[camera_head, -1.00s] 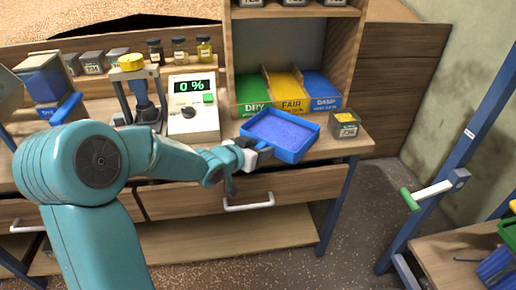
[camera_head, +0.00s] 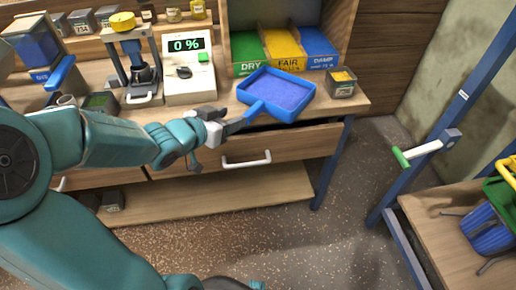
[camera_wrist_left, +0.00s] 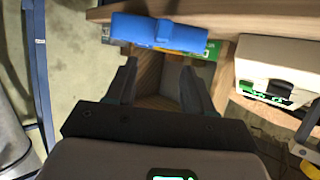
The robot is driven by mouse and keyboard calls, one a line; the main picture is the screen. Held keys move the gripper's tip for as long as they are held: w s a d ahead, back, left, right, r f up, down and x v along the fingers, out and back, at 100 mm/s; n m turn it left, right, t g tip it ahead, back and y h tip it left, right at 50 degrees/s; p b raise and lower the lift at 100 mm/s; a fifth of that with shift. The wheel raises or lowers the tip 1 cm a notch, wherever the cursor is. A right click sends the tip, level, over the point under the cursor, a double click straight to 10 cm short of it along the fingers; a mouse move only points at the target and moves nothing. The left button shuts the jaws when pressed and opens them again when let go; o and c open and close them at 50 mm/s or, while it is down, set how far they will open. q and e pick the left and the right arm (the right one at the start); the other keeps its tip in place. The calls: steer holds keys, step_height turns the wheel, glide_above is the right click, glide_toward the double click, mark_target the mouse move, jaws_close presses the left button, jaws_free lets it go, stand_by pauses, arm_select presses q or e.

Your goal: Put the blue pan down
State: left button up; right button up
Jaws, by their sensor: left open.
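The blue pan (camera_head: 280,93) lies on the front edge of the wooden bench, and its handle (camera_head: 255,110) points toward my left gripper (camera_head: 240,121). In the head view the fingers are close to the handle's end. In the left wrist view, the open jaws of my left gripper (camera_wrist_left: 158,68) have nothing between them, and the blue pan (camera_wrist_left: 160,33) shows beyond the fingertips. I cannot tell the exact gap. My right gripper is not in view.
Green, yellow and blue bins marked DRY, FAIR and DAMP (camera_head: 287,50) stand behind the pan. A small sample box (camera_head: 342,86) is to its right. A meter reading 0 % (camera_head: 188,70) is to its left. A drawer handle (camera_head: 247,161) juts out below.

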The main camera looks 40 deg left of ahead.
arm_select(q)
steer(key=w+d+f+n+g+h, duration=0.1)
steer(key=d+f+g+h, duration=0.1)
steer(key=d+f, duration=0.55)
steer(key=w+d+f+g+h, duration=0.1)
steer(key=d+f+g, duration=0.25)
steer(key=f, duration=0.65)
steer(key=s+d+f+g+h, duration=0.2)
steer(key=s+d+f+g, duration=0.5)
steer(key=s+d+f, duration=0.8)
step_height(320, 180, down, 3)
steer(key=shift+d+r+g, duration=0.2)
steer(key=shift+d+g, duration=0.15)
steer(key=shift+d, duration=0.3)
step_height(320, 180, up, 12)
steer(key=p, duration=1.2)
